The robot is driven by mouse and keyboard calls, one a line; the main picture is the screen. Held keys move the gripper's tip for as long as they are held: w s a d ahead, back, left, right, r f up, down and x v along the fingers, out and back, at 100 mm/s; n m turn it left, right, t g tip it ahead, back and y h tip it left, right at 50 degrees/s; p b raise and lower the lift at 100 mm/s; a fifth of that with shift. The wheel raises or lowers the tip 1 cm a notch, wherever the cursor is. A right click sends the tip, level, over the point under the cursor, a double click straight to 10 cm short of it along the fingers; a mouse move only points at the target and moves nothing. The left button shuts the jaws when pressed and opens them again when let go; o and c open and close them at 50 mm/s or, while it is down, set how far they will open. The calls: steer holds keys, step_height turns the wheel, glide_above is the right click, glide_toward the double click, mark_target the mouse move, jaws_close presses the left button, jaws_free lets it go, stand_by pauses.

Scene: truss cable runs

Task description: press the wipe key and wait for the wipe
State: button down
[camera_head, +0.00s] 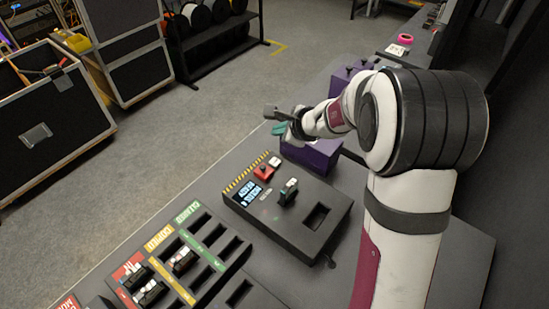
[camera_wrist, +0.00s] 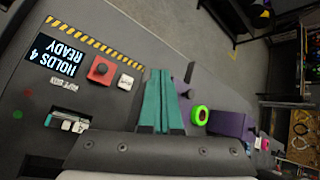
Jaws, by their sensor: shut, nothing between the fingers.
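The wipe box (camera_head: 290,238) is a dark grey console on the bench. Its screen (camera_wrist: 57,58) reads "HOLDS 4 READY", upside down in the wrist view. A red button (camera_wrist: 103,70) on a square base and a white key (camera_wrist: 125,82) sit side by side near the hazard stripe; the key's marking is too small to read. They also show in the head view, the red button (camera_head: 264,173) and the white key (camera_head: 275,161). My gripper (camera_wrist: 161,75) has teal fingers, shut and empty, beside the white key and apart from it. In the head view my gripper (camera_head: 277,128) is beyond the box's far end.
A card with a green part (camera_head: 288,190) stands in one slot; another slot (camera_head: 316,216) is empty. A sorting tray (camera_head: 206,262) with coloured labels and several cards lies to the left. Purple bins (camera_head: 318,158) stand behind the box. A green tape roll (camera_wrist: 199,115) is farther off.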

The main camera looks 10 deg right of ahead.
mark_target(278, 164)
steer(key=shift+f, duration=4.4)
steer(key=shift+f, duration=0.4)
steer(key=shift+f, duration=0.5)
steer(key=shift+r, duration=0.95)
steer(key=shift+r, duration=2.5)
